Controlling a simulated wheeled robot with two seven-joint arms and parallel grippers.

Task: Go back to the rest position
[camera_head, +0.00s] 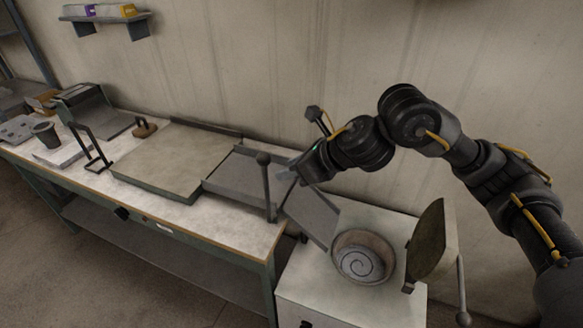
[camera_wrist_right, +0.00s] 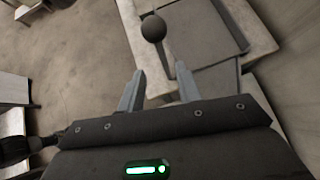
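My right gripper (camera_head: 287,178) is at the end of the arm that comes in from the right, above the right end of the workbench. In the right wrist view its two fingers (camera_wrist_right: 160,75) stand apart with nothing between them. A dark ball-topped upright handle (camera_head: 263,158) stands just left of the gripper; its ball (camera_wrist_right: 153,28) shows beyond the fingertips in the wrist view, apart from them. A furnace (camera_head: 350,300) with a round opening and a spiral inside (camera_head: 361,263) stands below the arm. My left gripper is not in view.
The furnace's thick round lid (camera_head: 430,243) stands open at right. A grey tray (camera_head: 240,178) and a large flat box (camera_head: 165,165) lie on the workbench (camera_head: 105,183). A black frame (camera_head: 92,147) and a dark cup (camera_head: 46,134) stand further left. A wall shelf (camera_head: 105,18) holds small boxes.

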